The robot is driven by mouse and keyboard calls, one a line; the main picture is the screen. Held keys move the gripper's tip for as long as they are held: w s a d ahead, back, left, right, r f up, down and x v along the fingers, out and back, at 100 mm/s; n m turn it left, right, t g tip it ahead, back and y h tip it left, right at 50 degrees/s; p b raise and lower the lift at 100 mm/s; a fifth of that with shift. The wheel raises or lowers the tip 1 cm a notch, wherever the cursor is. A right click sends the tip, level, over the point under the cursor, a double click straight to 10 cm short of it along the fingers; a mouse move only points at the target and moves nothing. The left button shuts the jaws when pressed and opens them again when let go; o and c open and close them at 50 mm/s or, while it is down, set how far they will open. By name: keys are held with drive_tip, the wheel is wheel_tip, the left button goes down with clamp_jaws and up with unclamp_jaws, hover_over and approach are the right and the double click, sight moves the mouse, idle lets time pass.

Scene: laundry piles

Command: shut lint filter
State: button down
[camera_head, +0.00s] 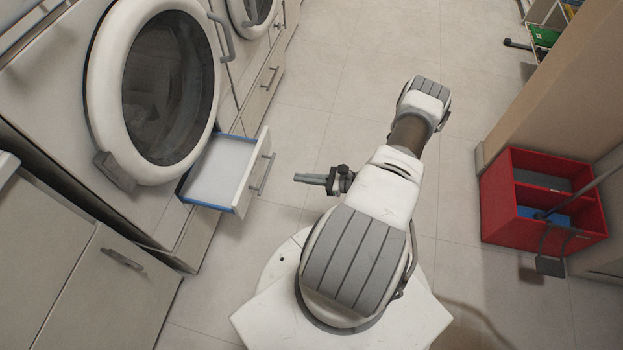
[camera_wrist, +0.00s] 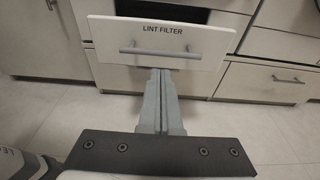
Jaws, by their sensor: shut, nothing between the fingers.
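The lint filter drawer (camera_head: 222,172) stands pulled out below the round dryer door in the head view, with a white inside and blue edges. Its white front, labelled "LINT FILTER" (camera_wrist: 163,48), faces me in the wrist view and bears a grey bar handle (camera_wrist: 157,53). My gripper (camera_head: 300,178) is shut and empty, to the right of the drawer front and pointing at it. In the wrist view my gripper (camera_wrist: 160,73) shows its fingers together, their tips just below the handle in the picture. I cannot tell whether they touch the front.
The dryer's round door (camera_head: 168,85) is shut above the drawer. A second machine (camera_head: 252,12) stands farther back. A red bucket (camera_head: 540,205) with compartments stands at the right by a wall. The tiled floor (camera_head: 350,60) between is clear.

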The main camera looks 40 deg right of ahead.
drive_tip(key=b+x, duration=0.1)
drive_tip(key=x, duration=0.7)
drive_tip(key=shift+w+b, duration=0.2)
drive_tip(key=shift+b, duration=0.15)
drive_tip(key=shift+a, duration=0.2)
